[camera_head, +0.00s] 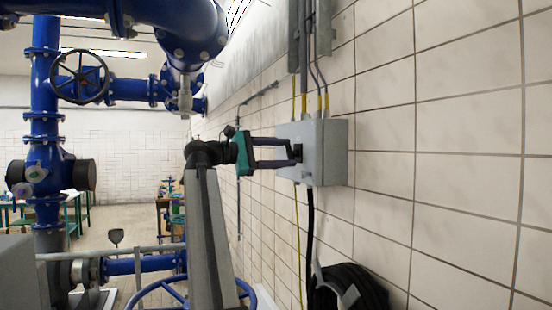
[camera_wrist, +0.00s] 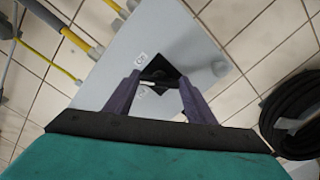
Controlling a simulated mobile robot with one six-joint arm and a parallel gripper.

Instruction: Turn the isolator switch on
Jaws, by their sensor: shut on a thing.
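The isolator switch is a grey box (camera_head: 328,152) on the tiled wall, with a dark knob (camera_head: 297,153) on its front. My gripper (camera_head: 292,152) reaches it from the left, with its purple fingers at the knob. In the wrist view the grey box face (camera_wrist: 185,32) looks tilted, with the dark knob (camera_wrist: 160,77) on a black square plate. My gripper (camera_wrist: 161,82) is shut on the knob, one finger on each side. A small white label (camera_wrist: 140,58) sits above the knob and another lies partly behind the fingers. Their print is too small to read surely.
Conduits and cables (camera_head: 307,60) enter the box from above. A black hose coil (camera_head: 350,290) hangs on the wall below it. Blue pipes with a handwheel (camera_head: 80,78) stand left. A large blue pipe (camera_head: 185,30) hangs overhead. The wall right of the box is clear.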

